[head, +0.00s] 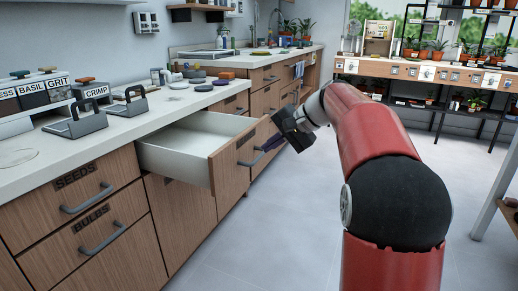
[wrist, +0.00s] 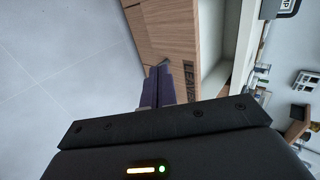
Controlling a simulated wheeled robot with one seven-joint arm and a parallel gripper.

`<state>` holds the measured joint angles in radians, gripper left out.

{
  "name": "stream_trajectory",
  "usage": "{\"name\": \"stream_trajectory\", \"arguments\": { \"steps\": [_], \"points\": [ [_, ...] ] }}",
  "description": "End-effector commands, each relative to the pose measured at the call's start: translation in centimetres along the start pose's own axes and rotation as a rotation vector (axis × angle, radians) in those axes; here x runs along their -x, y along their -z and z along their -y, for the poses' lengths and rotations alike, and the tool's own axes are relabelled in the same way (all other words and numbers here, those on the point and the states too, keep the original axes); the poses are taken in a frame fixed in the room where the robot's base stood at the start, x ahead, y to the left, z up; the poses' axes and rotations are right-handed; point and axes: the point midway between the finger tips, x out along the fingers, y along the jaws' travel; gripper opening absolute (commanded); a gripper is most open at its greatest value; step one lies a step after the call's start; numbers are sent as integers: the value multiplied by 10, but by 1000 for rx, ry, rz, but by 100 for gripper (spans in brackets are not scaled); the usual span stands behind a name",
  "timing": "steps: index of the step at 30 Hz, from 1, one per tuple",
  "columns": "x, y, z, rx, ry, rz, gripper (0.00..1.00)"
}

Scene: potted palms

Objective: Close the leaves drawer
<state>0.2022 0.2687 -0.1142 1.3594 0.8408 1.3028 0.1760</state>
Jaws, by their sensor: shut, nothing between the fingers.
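The leaves drawer (head: 228,158) is pulled open from the wooden counter in the head view, with its pale, empty-looking inside showing. Its wooden front also shows in the wrist view (wrist: 160,25), with part of the LEAVES lettering readable. My gripper (head: 263,151) is shut and empty, at the outer side of the drawer front, close to the grey handle (head: 247,160). In the wrist view my dark purple fingers (wrist: 165,84) are together in front of the drawer face, beside the handle. I cannot tell whether they touch it. My fingers partly hide the handle.
The seeds drawer (head: 88,194) and bulbs drawer (head: 100,235) are shut at the left. Labelled bins and grey tools (head: 75,122) stand on the countertop. The grey floor (head: 270,235) to the right of the drawers is clear. Shelves with potted plants (head: 430,70) stand at the back.

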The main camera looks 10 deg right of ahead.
Motion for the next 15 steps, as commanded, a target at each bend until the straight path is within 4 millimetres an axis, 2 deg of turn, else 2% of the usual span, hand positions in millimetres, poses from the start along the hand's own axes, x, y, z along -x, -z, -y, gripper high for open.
{"name": "stream_trajectory", "arguments": {
  "steps": [12,15],
  "points": [
    [-89,-1,-2,0,-3,4,0],
    [-100,-1,11,2,-2,2,0]
  ]
}}
